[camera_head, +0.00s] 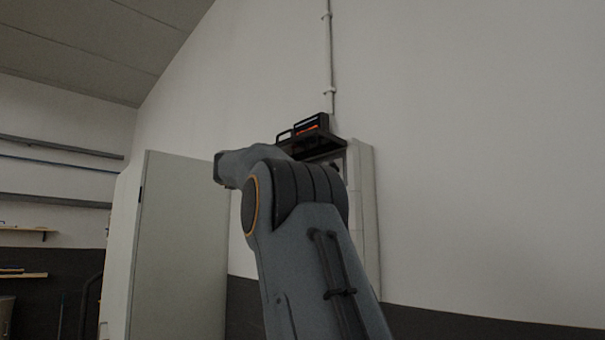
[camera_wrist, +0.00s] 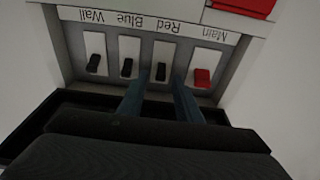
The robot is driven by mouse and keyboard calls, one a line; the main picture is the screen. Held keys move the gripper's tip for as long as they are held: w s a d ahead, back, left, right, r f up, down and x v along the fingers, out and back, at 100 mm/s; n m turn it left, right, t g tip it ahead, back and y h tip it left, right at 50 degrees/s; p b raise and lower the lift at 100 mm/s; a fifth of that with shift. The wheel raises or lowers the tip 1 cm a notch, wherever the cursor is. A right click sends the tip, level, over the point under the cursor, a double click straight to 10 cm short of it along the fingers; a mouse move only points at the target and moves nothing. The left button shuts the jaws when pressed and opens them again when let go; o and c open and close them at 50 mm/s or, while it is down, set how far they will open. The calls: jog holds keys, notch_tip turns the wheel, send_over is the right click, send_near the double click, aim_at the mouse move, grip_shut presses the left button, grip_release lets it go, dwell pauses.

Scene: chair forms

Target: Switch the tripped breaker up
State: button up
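The breaker panel shows upside down in the wrist view, its label strip (camera_wrist: 150,22) reading Main, Red, Blue and Wall. Under Main is a red lever (camera_wrist: 202,78). The Red lever (camera_wrist: 161,72), Blue lever (camera_wrist: 127,68) and Wall lever (camera_wrist: 94,63) are black. All the levers sit toward the same end of their white slots; I cannot tell which is tripped. My gripper (camera_wrist: 161,80) is open, its two fingers apart on either side of the Red lever; contact is unclear. In the head view my arm hides most of the panel box (camera_head: 365,205).
A red part (camera_wrist: 243,6) sits beyond the Main label. In the head view a grey door-like panel (camera_head: 180,240) stands left of my arm. A thin conduit (camera_head: 331,55) runs up the wall. The wall at right (camera_head: 490,170) is clear. Shelves (camera_head: 55,200) are far left.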

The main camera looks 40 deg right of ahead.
jog(key=a+f+b, duration=0.1)
jog(key=a+b, duration=0.2)
jog(key=a, duration=0.4)
jog(key=shift+s, duration=0.3)
